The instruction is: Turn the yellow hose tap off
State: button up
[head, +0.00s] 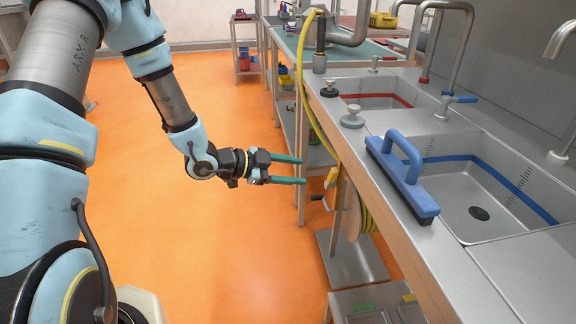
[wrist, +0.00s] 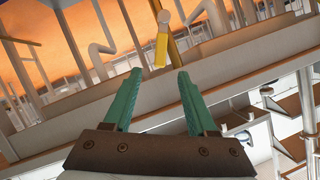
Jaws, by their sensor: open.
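A yellow piece that looks like the hose tap's handle (head: 331,177) shows under the front edge of the sink counter in the head view. In the wrist view a yellow lever (wrist: 162,45) stands just beyond the fingertips, roughly between them. My gripper (head: 303,170) has two long green fingers pointing right towards the counter, spread apart and empty. It also shows in the wrist view (wrist: 159,75). The fingers appear apart from the lever. The tap's body is small and partly hidden. A yellow hose (head: 308,75) runs down to a reel (head: 368,217) below.
The steel counter (head: 345,150) holds two sinks, and a blue-handled squeegee or brush (head: 402,175) lies across the near one's front. Table legs and a lower shelf (head: 352,262) stand near my gripper. The orange floor (head: 230,230) to the left is clear.

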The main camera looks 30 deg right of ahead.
aim_at(331, 174)
jog(key=p+x, duration=0.1)
jog(key=x, duration=0.9)
jog(key=shift+d+p, duration=0.3)
jog(key=shift+p, duration=0.1)
jog(key=shift+c, duration=0.2)
grip_shut()
dwell(0.8)
